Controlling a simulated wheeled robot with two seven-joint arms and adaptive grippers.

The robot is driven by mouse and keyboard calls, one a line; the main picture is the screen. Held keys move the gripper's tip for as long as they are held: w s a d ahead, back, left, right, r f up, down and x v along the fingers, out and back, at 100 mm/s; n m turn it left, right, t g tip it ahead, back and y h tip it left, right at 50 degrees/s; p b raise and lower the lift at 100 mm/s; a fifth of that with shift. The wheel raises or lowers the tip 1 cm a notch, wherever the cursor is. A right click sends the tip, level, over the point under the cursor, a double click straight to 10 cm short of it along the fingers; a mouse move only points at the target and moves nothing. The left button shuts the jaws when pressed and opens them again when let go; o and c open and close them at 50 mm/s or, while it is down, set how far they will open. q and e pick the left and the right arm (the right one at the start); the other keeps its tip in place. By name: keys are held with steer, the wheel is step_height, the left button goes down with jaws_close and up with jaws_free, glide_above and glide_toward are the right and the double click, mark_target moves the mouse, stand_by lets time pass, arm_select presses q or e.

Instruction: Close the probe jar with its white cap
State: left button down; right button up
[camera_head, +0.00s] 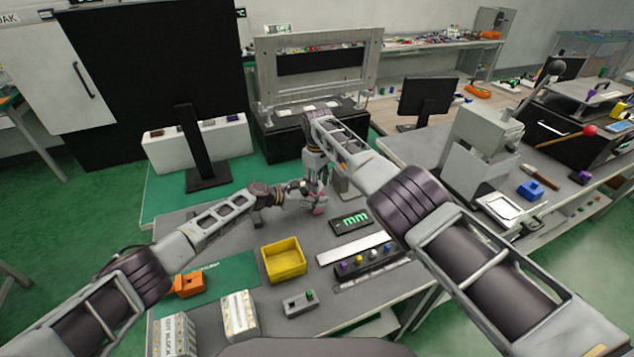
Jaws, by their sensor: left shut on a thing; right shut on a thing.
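My two grippers meet close together over the middle of the grey bench. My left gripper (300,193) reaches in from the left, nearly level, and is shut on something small. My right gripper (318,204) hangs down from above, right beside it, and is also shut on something. The probe jar and its white cap cannot be made out clearly. The fingers and the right arm hide that spot, so I cannot tell whether cap and jar touch.
A yellow bin (284,261) stands in front of the grippers. A rack with colored knobs (370,260), a green-lettered display (351,221) and a grey block with a green knob (299,303) lie nearby. An orange block (188,284) sits at left. A monitor (203,150) stands behind.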

steer(key=shift+f+b, duration=0.55)
stand_by(1.0)
steer(key=shift+m, duration=1.6)
steer(key=o, duration=0.7)
steer(key=shift+r, duration=0.1)
steer(key=shift+r, duration=2.15)
